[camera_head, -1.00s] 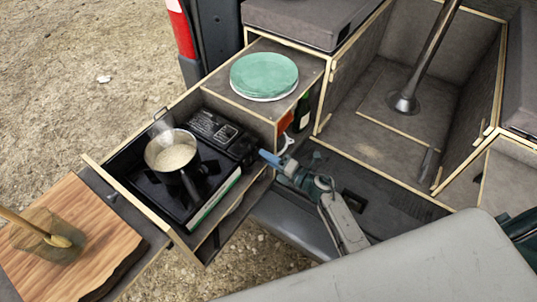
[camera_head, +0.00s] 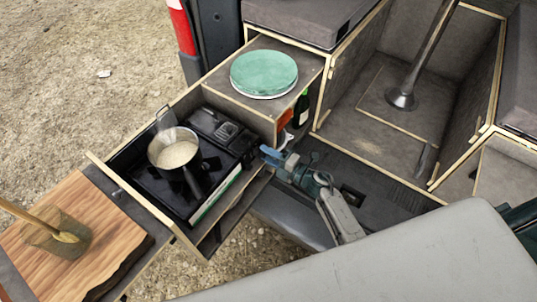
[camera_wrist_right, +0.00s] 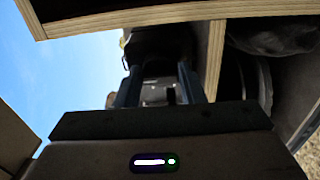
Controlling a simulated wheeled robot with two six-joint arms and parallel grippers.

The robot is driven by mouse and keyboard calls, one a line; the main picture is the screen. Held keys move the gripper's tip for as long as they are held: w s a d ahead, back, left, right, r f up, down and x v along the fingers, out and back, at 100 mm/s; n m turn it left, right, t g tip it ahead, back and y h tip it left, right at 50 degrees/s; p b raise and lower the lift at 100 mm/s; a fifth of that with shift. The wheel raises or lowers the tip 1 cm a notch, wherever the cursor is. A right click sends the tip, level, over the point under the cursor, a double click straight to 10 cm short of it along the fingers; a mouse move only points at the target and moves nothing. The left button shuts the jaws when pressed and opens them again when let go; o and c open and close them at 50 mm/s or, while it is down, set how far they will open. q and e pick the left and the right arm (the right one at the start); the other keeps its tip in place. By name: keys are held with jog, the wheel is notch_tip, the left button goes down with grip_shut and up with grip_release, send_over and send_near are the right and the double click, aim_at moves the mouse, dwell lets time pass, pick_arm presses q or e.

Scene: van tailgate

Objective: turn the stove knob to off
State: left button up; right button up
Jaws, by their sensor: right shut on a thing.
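The black camping stove (camera_head: 140,175) sits in the pulled-out drawer with a pot of pale food (camera_head: 174,153) on it. Its control end, at the right, faces my right gripper (camera_head: 263,155). The gripper's blue fingers reach that end from the right and are shut on the stove knob, which they mostly hide. In the right wrist view the two dark fingers (camera_wrist_right: 158,88) stand on either side of a dark and grey part. The knob's marking and exact angle cannot be read. My left gripper is not in view.
A wooden shelf with a green plate (camera_head: 264,73) stands just behind the gripper, with a bottle (camera_head: 301,112) under it. The drawer's wooden edge (camera_head: 140,203) runs in front.

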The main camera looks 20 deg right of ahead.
jog(key=o, duration=1)
jog(key=shift+b+v, duration=1.85)
jog(key=shift+v, duration=3.5)
jog(key=shift+f, duration=0.1)
